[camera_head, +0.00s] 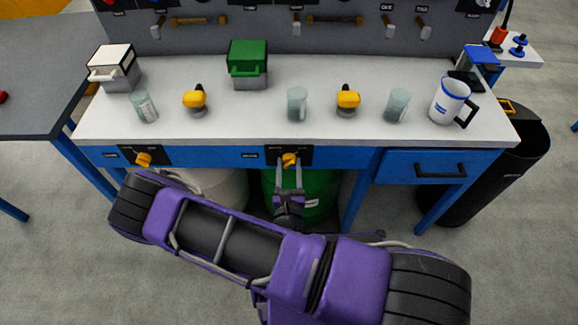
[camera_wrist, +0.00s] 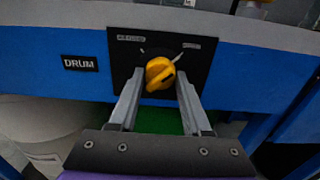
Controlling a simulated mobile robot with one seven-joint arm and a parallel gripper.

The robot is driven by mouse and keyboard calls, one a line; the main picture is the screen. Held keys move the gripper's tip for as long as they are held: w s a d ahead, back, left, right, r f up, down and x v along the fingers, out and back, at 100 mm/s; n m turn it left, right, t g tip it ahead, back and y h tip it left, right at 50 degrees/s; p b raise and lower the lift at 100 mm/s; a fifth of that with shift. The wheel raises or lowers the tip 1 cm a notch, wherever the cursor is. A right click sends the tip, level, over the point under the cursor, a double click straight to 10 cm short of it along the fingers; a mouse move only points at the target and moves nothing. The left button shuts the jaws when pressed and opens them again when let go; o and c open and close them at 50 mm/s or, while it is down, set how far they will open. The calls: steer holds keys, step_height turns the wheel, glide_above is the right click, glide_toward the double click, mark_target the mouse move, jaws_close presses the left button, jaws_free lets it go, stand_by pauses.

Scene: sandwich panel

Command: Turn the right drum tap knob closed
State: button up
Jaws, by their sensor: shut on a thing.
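The right drum tap knob (camera_head: 290,160) is a yellow knob on a black panel on the blue front of the bench. In the wrist view the knob (camera_wrist: 160,73) sits tilted, leaning from lower left to upper right. My gripper (camera_head: 289,170) reaches it from below and in front. In the wrist view the two fingers of my gripper (camera_wrist: 160,84) stand left and right of the knob and are shut on it. The black panel (camera_wrist: 122,62) carries two small labels that are too blurred to read surely.
A second yellow knob (camera_head: 143,159) is on the left panel. A green drum (camera_head: 325,195) and a white drum (camera_head: 222,190) stand under the bench (camera_head: 235,110). A blue drawer (camera_head: 400,165) is to the right. Cups, boxes and a mug (camera_head: 450,100) stand on top.

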jaws_close()
steer(key=shift+n, duration=0.4)
steer(key=n+p, duration=0.2)
steer(key=shift+r+n, duration=0.1)
steer(key=shift+n, duration=0.3)
steer(key=shift+d+n+p, duration=0.15)
steer(key=shift+n+p, duration=1.1)
steer(key=shift+n, duration=5.95)
